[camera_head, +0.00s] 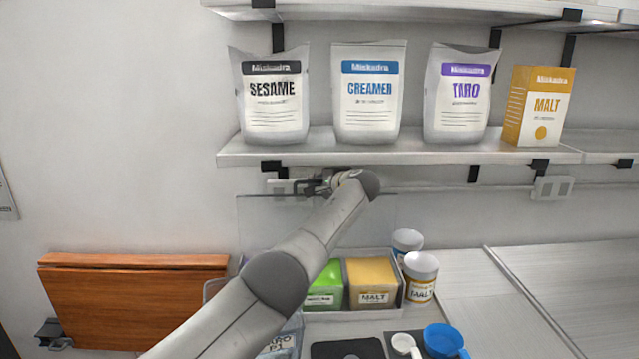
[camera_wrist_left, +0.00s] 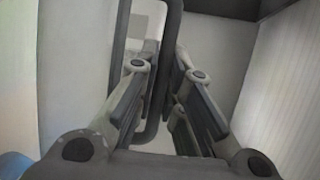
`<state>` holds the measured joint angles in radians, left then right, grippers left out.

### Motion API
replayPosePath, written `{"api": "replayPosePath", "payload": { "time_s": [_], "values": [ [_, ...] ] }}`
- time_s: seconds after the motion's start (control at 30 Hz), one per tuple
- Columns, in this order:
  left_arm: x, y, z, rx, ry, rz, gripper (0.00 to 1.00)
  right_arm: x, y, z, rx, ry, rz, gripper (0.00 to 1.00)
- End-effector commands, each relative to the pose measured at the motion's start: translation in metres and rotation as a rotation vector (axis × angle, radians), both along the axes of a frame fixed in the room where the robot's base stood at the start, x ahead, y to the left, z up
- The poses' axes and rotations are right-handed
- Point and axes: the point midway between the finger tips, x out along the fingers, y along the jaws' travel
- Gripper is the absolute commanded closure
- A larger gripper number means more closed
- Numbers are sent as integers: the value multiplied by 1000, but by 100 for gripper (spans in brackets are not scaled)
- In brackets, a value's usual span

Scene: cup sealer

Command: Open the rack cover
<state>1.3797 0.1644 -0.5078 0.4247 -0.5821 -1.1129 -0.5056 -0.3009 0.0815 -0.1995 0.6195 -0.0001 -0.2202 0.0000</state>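The rack (camera_head: 403,283) stands on the counter with a green box and a yellow box in it. Its clear cover (camera_head: 262,225) shows as a see-through panel standing upright behind it, top edge just under the shelf. My left arm crosses in front of part of the rack and cover. My left gripper (camera_head: 312,185) is at the cover's top edge, small in the head view. In the left wrist view, the fingers (camera_wrist_left: 163,70) are apart, with one side of a dark looped handle (camera_wrist_left: 172,22) between them. A gap shows beside the bar. My right gripper is not in view.
A shelf (camera_head: 400,149) with several bags and a malt box (camera_head: 540,106) is close above my left gripper. Malt jars (camera_head: 421,277) stand right of the rack. A blue scoop (camera_head: 444,341) lies in front. The counter at right is clear.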

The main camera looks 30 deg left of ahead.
Motion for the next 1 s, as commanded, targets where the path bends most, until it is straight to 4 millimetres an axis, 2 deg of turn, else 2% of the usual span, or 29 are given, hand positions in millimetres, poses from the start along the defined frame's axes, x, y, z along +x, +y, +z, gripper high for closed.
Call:
{"api": "replayPosePath", "payload": {
  "time_s": [0.03, 0.2, 0.63, 1.0],
  "values": [
    [0, 0, -2, 2, 5, -2, 87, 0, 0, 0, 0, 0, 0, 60],
    [0, 0, -1, 1, 4, -1, 68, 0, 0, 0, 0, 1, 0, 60],
    [-2, -4, -2, -2, 4, 0, 68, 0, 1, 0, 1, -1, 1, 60],
    [-20, -31, 10, 0, 0, -3, 68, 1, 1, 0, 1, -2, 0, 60]
  ]
}}
